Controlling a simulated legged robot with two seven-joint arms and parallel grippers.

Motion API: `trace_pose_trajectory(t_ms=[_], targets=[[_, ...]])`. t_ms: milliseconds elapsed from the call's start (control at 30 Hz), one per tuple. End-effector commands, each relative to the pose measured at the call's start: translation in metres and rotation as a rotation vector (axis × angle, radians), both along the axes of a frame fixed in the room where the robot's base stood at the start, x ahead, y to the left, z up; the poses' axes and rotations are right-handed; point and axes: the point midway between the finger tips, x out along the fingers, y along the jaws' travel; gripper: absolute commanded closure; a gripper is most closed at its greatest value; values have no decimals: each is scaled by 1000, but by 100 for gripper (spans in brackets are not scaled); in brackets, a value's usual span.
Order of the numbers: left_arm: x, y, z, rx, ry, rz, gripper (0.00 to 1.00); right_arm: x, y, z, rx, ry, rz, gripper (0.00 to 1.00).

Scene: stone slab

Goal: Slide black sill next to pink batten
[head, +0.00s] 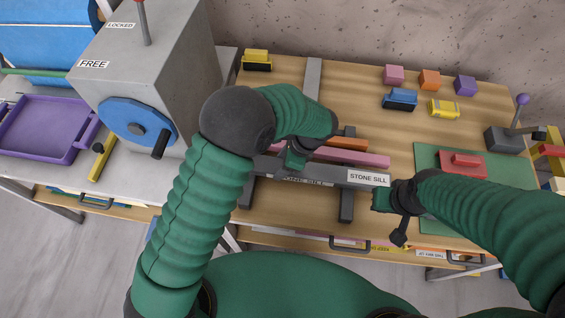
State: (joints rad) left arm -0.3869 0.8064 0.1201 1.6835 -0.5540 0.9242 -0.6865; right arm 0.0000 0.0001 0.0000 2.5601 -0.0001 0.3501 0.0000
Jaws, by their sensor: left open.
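The black sill (335,175) is a long dark grey bar with white labels reading "STONE SILL". It lies crosswise over dark rails on the wooden table, on the near side of the pink batten (365,159). The pink batten lies roughly parallel to it, partly hidden by my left arm. My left gripper (297,157) is open, pointing down at the sill and the left part of the batten; its fingertips are hard to make out. My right gripper (397,210) is by the sill's right end; its jaws are not clear, and contact cannot be judged.
An orange bar (348,143) lies just beyond the batten. Dark rails (347,206) run front to back. Small blocks (430,79) stand at the back right. A green mat (428,160) with a red block lies right. A grey machine (165,60) and purple tray (42,128) stand left.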

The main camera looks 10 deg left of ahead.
Motion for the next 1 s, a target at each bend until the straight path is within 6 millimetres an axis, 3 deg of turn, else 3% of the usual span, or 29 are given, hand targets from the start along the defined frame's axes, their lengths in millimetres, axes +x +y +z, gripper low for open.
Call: trace_pose_trajectory(t_ms=[33, 200, 567, 767, 1000], targets=[[-1, 0, 0, 0, 3, 0, 40, 0, 0, 0, 0, 0, 0, 100], [-1, 0, 0, 1, 4, 1, 20, 0, 0, 0, 0, 0, 0, 100], [0, -3, 4, 0, 2, 0, 20, 0, 0, 0, 0, 0, 0, 100], [1, -17, 37, -1, 0, 0, 20, 0, 0, -2, 0, 0, 0, 100], [1, -40, 93, -1, -1, 0, 20, 0, 0, -3, 0, 0, 0, 100]])
